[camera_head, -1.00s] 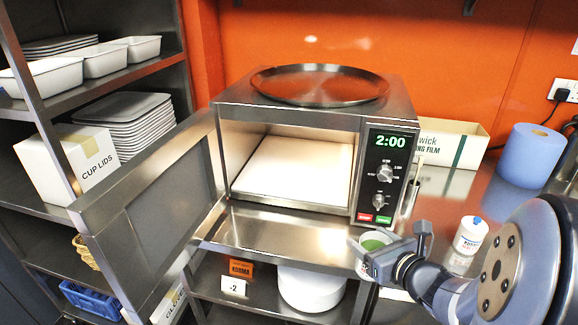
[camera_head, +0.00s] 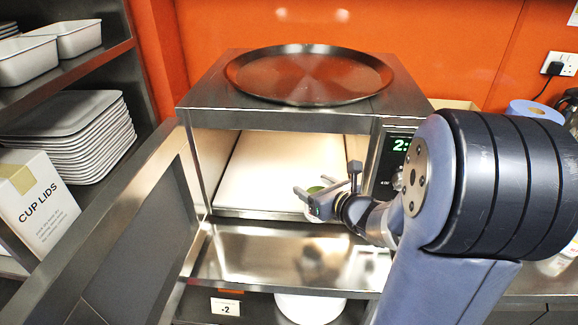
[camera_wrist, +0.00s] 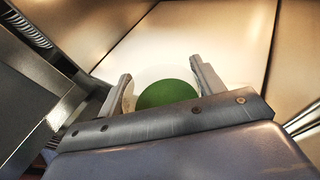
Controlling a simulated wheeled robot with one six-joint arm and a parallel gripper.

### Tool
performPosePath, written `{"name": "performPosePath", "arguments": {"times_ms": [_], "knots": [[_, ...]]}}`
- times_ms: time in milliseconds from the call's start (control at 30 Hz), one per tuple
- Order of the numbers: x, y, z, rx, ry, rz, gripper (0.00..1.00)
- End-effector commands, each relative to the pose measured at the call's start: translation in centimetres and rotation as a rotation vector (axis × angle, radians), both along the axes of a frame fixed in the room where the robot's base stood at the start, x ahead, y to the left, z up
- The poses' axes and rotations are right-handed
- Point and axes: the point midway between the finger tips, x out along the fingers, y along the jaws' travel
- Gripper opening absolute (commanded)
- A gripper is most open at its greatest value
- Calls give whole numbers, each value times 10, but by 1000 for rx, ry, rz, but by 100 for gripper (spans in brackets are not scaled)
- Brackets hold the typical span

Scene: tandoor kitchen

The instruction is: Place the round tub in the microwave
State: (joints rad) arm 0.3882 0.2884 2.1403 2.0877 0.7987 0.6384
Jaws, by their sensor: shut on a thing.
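The round tub (camera_head: 316,189), with a green top or contents, is in my gripper (camera_head: 318,196), which is shut on it. My gripper and the tub are at the right part of the open front of the steel microwave (camera_head: 280,118). In the wrist view the green round surface of the tub (camera_wrist: 168,94) shows between the two fingers of my gripper (camera_wrist: 161,68). The pale microwave floor (camera_wrist: 220,40) lies beyond it and looks empty. The microwave door (camera_head: 125,235) stands swung open to the left. Most of the tub's side is hidden by my gripper.
A large round tray (camera_head: 310,75) lies on top of the microwave. A steel counter (camera_head: 270,255) runs in front of the opening. A shelf at the left holds stacked trays (camera_head: 75,140) and a cup lids box (camera_head: 38,205). A blue roll (camera_head: 537,110) stands at the right.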

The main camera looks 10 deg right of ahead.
Motion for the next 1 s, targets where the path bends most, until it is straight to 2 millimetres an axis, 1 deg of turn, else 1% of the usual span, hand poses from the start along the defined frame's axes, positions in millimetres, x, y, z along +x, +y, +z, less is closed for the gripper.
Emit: {"name": "performPosePath", "arguments": {"times_ms": [33, 100, 200, 300, 467, 667, 733, 800, 1000], "knots": [[13, 7, 1, 2, 1, 8, 33], [31, 12, 2, 1, -1, 6, 33], [50, 18, 2, 1, -1, 4, 33], [63, 22, 2, 0, -1, 1, 33], [74, 25, 2, 1, -2, 1, 33], [106, 36, 2, 0, -1, 3, 33], [106, 35, -8, 3, 3, -1, 33], [105, 35, -13, 1, 2, -1, 33], [105, 35, -14, 0, -2, -1, 33]]}}
